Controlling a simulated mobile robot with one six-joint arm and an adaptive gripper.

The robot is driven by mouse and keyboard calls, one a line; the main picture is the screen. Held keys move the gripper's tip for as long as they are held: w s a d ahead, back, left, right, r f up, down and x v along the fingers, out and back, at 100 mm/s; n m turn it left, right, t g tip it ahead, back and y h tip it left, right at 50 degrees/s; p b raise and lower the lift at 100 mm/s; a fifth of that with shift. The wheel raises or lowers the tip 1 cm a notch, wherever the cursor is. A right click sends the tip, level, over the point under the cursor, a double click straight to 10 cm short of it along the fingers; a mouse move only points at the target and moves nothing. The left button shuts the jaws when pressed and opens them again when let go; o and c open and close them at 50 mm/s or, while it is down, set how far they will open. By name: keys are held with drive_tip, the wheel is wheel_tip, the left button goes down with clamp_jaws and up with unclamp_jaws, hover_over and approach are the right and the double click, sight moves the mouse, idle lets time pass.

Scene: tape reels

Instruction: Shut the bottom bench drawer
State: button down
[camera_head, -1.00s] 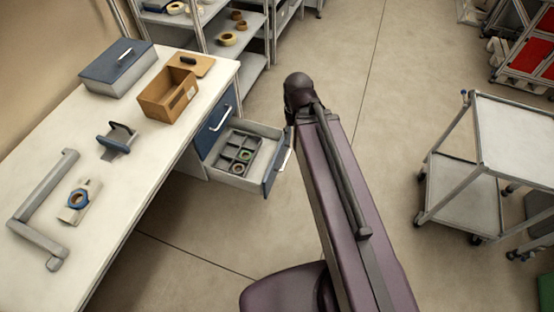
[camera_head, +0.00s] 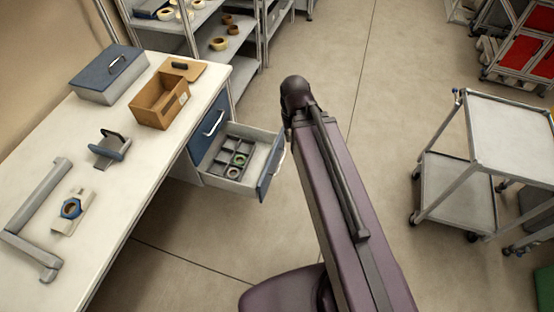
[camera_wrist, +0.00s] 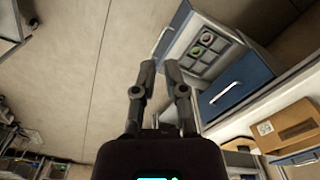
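The bottom bench drawer (camera_head: 232,184) stands pulled out from the bench, its blue front (camera_head: 269,172) and pale handle (camera_head: 278,160) facing right. It holds a grey divided tray (camera_head: 226,158) with a green-rimmed reel in it. In the wrist view the open drawer (camera_wrist: 178,50) is beyond the fingertips, with its handle (camera_wrist: 161,42) just past them. My gripper (camera_wrist: 161,66) is open with a narrow gap between its fingers and nothing in it. It appears apart from the handle, though depth is hard to judge. In the head view my arm hides the gripper.
The blue upper drawer (camera_head: 207,128) is shut. The bench top (camera_head: 130,190) carries a cardboard box (camera_head: 158,112), a blue-lidded box (camera_head: 105,82) and a tape holder. A shelf rack (camera_head: 222,62) stands behind, and a cart (camera_head: 455,190) at right.

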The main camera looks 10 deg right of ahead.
drive_tip(key=w+d+f+m+t+y+b, duration=0.1)
drive_tip(key=w+d+f+m+b, duration=0.3)
drive_tip(key=f+b, duration=0.7)
drive_tip(key=w+d+f+m+t+y+b, duration=0.2)
drive_tip(key=w+d+f+m+y+b, duration=0.2)
drive_tip(key=w+f+m+b, duration=0.5)
drive_tip(key=w+d+f+m+t+y+b, duration=0.1)
drive_tip(key=w+d+f+m+b, duration=0.3)
drive_tip(key=b, duration=1.6)
drive_tip(key=shift+w+f+m+t+y, duration=0.3)
drive_tip(key=shift+w+f+m+y, duration=0.95)
drive_tip(key=shift+f+m, duration=3.15)
drive_tip(key=shift+w+f+n+h, duration=0.15)
drive_tip(key=shift+f+n+h, duration=0.05)
drive_tip(key=shift+f+n, duration=0.35)
drive_tip(key=shift+w+f+n+h, duration=0.15)
drive_tip(key=shift+f+n, duration=0.3)
drive_tip(key=shift+f, duration=0.15)
drive_tip(key=b, duration=0.7)
approach(276, 151)
drive_tip(key=s+d+f+x, duration=0.1)
drive_tip(key=x, duration=0.4)
drive_tip(key=shift+w+a+r, duration=0.1)
drive_tip(key=shift+w+a, duration=0.25)
drive_tip(key=shift+a, duration=0.2)
drive_tip(key=shift+w+a+r, duration=0.1)
drive_tip(key=shift+w+a, duration=0.2)
drive_tip(key=shift+a, duration=0.3)
